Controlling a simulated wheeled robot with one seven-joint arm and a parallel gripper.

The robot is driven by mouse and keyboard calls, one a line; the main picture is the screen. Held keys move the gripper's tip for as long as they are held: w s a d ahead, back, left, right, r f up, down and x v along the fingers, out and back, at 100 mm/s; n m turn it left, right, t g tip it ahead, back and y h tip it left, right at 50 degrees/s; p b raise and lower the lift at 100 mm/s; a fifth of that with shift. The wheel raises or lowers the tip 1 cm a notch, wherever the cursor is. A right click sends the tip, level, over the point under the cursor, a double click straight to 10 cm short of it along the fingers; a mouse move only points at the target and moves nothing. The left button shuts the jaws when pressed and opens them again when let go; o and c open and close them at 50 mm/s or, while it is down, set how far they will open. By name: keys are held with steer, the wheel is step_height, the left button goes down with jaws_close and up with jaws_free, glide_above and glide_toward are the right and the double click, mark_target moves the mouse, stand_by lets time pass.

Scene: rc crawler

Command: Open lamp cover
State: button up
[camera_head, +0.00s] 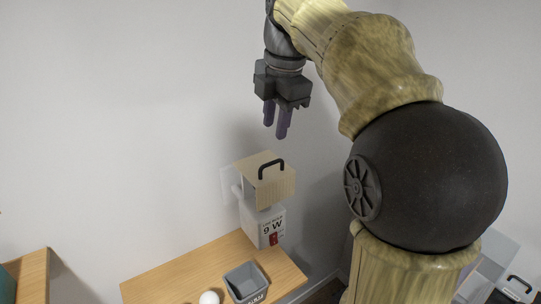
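The lamp cover (276,190) is a light wooden box-like lid with a black arched handle (271,164). It sits on top of a white lamp housing (255,217) labelled "9 W", which stands on the wooden table against the wall. The cover looks shut, though part of its left side is pale and hard to read. My gripper (275,130) points down, above the cover and handle and apart from them. Its two purple fingers show a narrow gap with nothing between them.
A grey open bin (227,284) with a label and a white bulb-like ball (209,298) are on the wooden table (175,278), in front of the lamp. Another wooden piece (36,272) is at lower left. A pale box with a black handle (519,284) is at lower right.

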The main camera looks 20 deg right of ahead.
glide_above(270, 176)
step_height(270, 176, down, 9)
steer(key=shift+s+f+p, duration=0.1)
steer(key=shift+p, duration=0.35)
jaws_close()
